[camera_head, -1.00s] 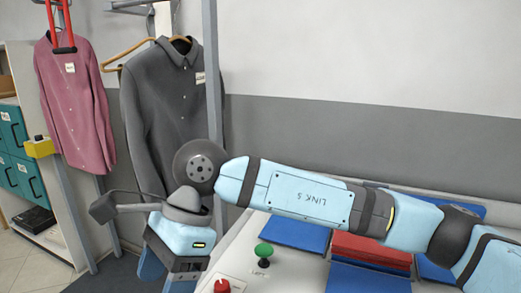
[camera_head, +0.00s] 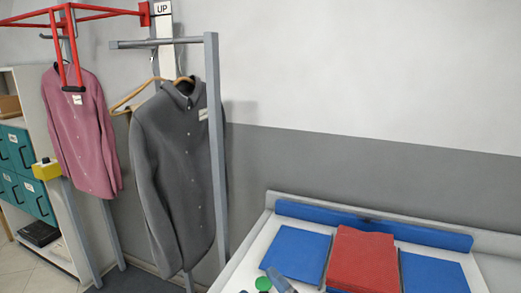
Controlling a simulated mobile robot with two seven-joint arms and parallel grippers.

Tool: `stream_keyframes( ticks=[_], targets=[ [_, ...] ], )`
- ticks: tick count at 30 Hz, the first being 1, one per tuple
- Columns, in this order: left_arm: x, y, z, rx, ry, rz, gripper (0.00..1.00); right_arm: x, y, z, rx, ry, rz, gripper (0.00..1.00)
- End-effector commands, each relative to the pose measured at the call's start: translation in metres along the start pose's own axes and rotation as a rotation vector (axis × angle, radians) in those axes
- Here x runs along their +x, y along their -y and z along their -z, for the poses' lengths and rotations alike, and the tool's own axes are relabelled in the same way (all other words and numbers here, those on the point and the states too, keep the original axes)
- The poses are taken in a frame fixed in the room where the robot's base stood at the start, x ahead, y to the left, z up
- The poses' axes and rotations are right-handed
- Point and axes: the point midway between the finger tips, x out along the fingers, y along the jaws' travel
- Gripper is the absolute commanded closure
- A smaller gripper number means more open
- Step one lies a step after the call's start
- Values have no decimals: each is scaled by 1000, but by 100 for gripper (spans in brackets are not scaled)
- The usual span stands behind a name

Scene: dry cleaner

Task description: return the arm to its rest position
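Neither of my grippers shows clearly. A small grey-blue piece (camera_head: 281,282) at the bottom edge, beside the green knob (camera_head: 263,284), may be part of my arm. It is too small and cut off to tell which part.
A dark grey shirt (camera_head: 180,170) hangs on a wooden hanger from a grey rack, with a pink shirt (camera_head: 82,130) to its left. A light table (camera_head: 257,247) at right bears blue pads (camera_head: 297,253) and a red folded stack (camera_head: 363,262). Teal drawers (camera_head: 25,175) stand far left.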

Motion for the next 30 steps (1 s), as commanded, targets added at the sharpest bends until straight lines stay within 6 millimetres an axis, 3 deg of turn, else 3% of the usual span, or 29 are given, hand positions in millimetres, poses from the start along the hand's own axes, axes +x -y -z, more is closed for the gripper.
stream_keyframes(
  ticks=[3,7,9,12,15,18,21,30],
  targets=[
    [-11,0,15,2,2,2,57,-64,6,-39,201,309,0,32],
    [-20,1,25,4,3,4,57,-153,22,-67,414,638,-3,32],
    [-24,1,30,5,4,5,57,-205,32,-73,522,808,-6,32],
    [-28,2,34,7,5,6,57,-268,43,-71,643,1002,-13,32],
    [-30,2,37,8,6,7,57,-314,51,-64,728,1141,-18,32],
    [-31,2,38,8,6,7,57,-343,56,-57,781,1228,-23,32],
    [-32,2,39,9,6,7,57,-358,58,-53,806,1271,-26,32],
    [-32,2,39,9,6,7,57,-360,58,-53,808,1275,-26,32]
  ],
)
